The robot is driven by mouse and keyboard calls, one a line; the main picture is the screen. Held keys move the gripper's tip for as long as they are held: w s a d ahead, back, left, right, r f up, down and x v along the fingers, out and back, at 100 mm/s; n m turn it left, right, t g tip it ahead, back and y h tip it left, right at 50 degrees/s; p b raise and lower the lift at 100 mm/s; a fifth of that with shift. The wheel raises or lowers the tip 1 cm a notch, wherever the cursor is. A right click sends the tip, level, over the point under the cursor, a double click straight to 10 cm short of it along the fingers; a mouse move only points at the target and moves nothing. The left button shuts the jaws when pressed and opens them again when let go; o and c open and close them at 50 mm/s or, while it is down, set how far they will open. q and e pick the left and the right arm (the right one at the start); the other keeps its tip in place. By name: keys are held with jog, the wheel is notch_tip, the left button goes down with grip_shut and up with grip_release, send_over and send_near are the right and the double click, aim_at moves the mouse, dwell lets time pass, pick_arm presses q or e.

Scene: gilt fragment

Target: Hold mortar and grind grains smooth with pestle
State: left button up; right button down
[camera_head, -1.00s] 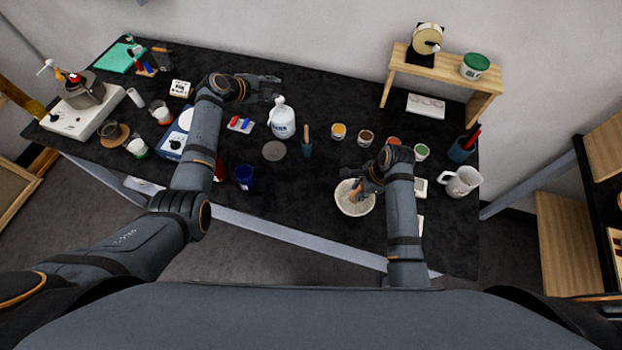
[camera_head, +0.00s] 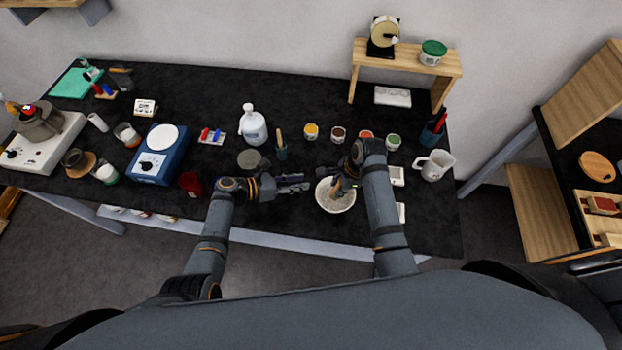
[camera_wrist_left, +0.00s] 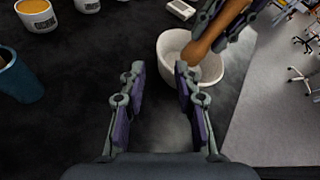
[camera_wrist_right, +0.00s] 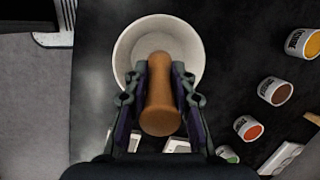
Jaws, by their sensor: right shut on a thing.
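The white mortar (camera_head: 336,204) stands on the black table near its front edge, with pale grains visible inside. It also shows in the left wrist view (camera_wrist_left: 173,48) and the right wrist view (camera_wrist_right: 128,55). My right gripper (camera_wrist_right: 160,85) is shut on the wooden pestle (camera_wrist_right: 158,105), whose lower end is inside the mortar. The pestle also shows in the left wrist view (camera_wrist_left: 206,38). My left gripper (camera_wrist_left: 158,78) is open and empty, low over the table just left of the mortar, its fingers pointing toward the bowl and apart from it.
Small paint jars (camera_head: 311,131) stand in a row behind the mortar. A white jug (camera_head: 434,165) is at the right. A white bottle (camera_head: 253,127), a grey disc (camera_head: 249,159) and a blue scale (camera_head: 159,155) are to the left. A wooden shelf (camera_head: 410,62) stands at the back.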

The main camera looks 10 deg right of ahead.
pick_arm(q)
jog(key=x, duration=0.8)
jog(key=shift+w+r, duration=0.1)
jog(key=shift+r, duration=0.05)
jog(key=shift+d+f, duration=0.3)
jog(key=shift+d, duration=0.3)
grip_shut()
dwell(0.7)
